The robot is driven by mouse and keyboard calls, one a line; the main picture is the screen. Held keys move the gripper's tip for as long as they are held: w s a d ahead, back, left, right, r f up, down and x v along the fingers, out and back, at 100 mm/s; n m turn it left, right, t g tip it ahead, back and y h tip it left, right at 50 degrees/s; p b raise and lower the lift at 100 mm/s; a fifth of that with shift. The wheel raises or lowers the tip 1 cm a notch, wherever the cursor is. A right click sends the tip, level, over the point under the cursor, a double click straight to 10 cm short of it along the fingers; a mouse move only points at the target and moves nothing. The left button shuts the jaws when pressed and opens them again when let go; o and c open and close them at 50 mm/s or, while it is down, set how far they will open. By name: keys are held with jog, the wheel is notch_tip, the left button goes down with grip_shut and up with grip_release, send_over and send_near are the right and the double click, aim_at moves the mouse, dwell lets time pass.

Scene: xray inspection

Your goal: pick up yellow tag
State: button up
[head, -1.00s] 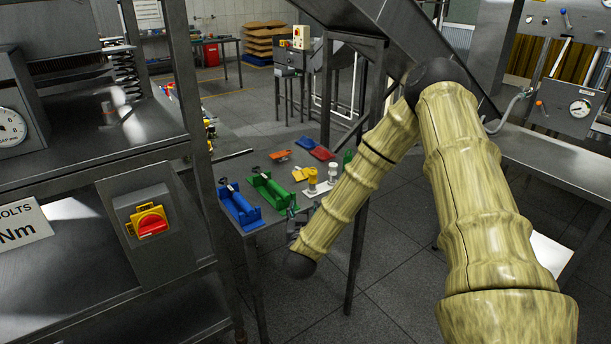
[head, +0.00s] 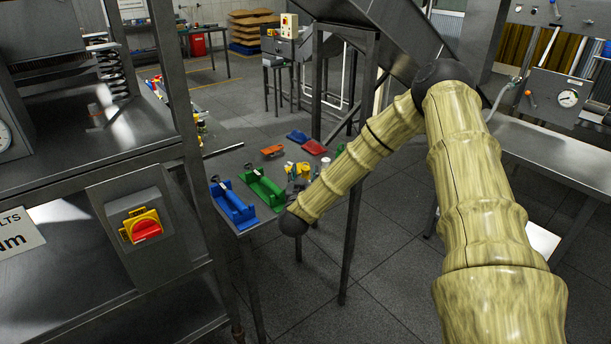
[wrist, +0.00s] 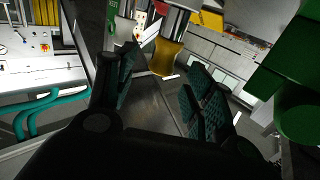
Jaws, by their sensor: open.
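The yellow tag (head: 291,167) lies on the small metal table in the head view, beside short yellow and white pieces and partly hidden by my gripper. My gripper (head: 297,184) is low over the table's right part, mostly hidden behind my arm. In the wrist view my gripper (wrist: 162,88) is open, its teal-padded fingers apart with nothing between the pads. A yellow piece (wrist: 166,58) shows beyond the fingertips, in line with the gap; I cannot tell for certain that it is the tag.
A green holder (head: 262,190) and a blue holder (head: 233,206) stand on the table left of my gripper. A red tag (head: 314,147), a blue tag (head: 298,136) and an orange piece (head: 272,150) lie farther back. A large green shape (wrist: 295,85) is close at right in the wrist view.

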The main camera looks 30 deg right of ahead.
aim_at(305, 172)
jog(key=shift+p+x, duration=0.6)
jog(key=shift+x, duration=1.3)
jog(key=shift+f, duration=0.15)
grip_shut()
